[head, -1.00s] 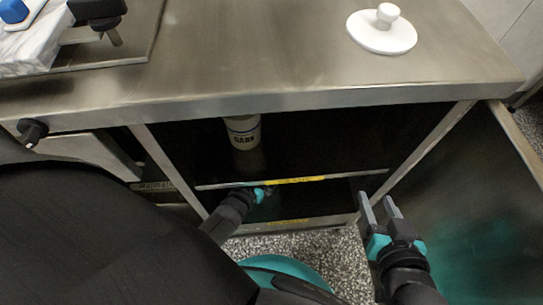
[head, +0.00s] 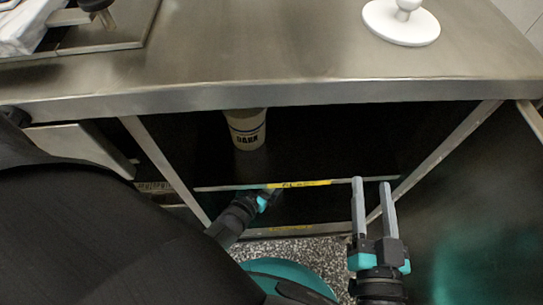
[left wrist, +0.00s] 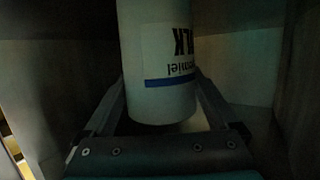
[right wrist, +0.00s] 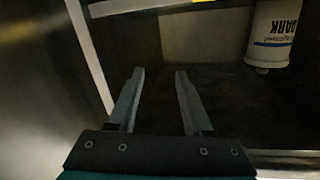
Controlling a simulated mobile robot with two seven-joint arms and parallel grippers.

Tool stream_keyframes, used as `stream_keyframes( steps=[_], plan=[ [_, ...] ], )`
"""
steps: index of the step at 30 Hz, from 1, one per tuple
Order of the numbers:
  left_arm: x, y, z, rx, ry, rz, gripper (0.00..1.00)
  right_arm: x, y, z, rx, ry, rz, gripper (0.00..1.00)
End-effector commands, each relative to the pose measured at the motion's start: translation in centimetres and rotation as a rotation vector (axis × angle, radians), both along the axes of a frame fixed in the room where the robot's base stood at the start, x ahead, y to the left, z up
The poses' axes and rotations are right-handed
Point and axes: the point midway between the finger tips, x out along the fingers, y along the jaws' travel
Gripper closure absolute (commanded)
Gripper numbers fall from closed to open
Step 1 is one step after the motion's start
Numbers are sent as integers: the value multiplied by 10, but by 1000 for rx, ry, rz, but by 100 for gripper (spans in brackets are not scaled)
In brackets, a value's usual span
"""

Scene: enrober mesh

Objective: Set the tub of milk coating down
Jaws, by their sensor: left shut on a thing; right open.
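The tub of milk coating (left wrist: 160,60) is white with a blue stripe and a label ending in "LK". In the left wrist view it stands between the fingers of my left gripper (left wrist: 160,110), which is shut on it. In the head view that gripper (head: 272,192) reaches in at the shelf's front edge, and its fingertips and the tub are hidden. Whether the tub's base touches a surface cannot be told. My right gripper (head: 373,185) is open and empty at the cabinet front; it also shows in the right wrist view (right wrist: 160,75).
A tub marked DARK (head: 246,133) stands on the upper shelf, also seen in the right wrist view (right wrist: 270,40). The shelf edge (head: 330,182) carries a yellow label. A steel counter (head: 250,60) overhangs the cabinet, with a white knobbed disc (head: 400,25) on top. An open door (head: 480,190) stands at right.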

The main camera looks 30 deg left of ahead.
Motion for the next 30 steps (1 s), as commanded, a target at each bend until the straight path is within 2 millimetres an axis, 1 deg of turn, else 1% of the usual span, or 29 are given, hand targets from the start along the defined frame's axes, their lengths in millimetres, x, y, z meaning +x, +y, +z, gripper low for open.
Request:
stream_keyframes(
  steps=[7,8,9,10,21,24,30],
  plan=[
    [1,0,0,0,-4,0,100,0,0,0,-1,2,0,50],
    [0,0,-2,0,1,0,6,0,0,0,-1,2,0,50],
    [0,0,-2,0,1,0,1,0,0,0,-1,2,0,50],
    [0,0,-2,0,1,0,0,0,0,0,-1,2,0,50],
    [-1,0,1,0,0,0,0,0,0,0,-1,3,1,50],
    [-7,0,2,0,3,0,0,4,-2,-1,-26,38,3,50],
    [-21,1,8,1,2,0,0,9,-8,-8,-92,135,8,50]
  ],
)
